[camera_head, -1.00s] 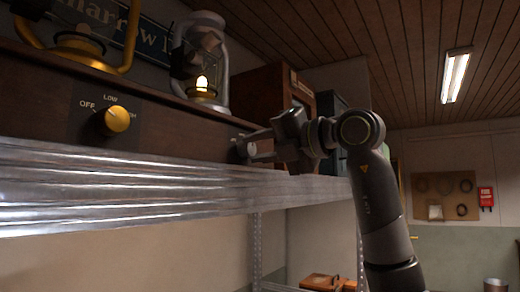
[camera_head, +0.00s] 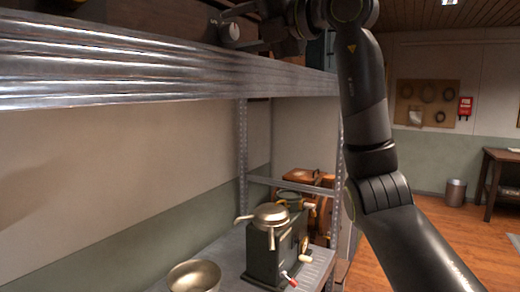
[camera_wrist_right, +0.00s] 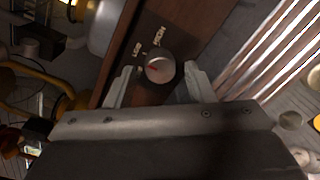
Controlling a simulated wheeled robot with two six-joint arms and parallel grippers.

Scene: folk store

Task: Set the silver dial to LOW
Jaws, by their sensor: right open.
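The silver dial (camera_wrist_right: 160,68) sits on a brown wooden panel (camera_wrist_right: 181,32) in the right wrist view, with white lettering beside it. One label appears to read HIGH; the nearer one is too blurred to read surely. A red mark on the dial's face lies left of its centre in that view. My right gripper (camera_wrist_right: 159,76) is open, with one finger on either side of the dial; I cannot tell whether they touch it. In the head view the dial (camera_head: 230,33) shows at the top beside my right gripper (camera_head: 240,30). My left gripper is out of view.
A metal shelf edge (camera_head: 150,72) runs just below the panel. On a lower shelf stand a dark appliance with a metal lid (camera_head: 270,214) and a brass bowl (camera_head: 194,277). A lantern (camera_wrist_right: 104,28) is near the dial in the wrist view. Open floor lies at the right.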

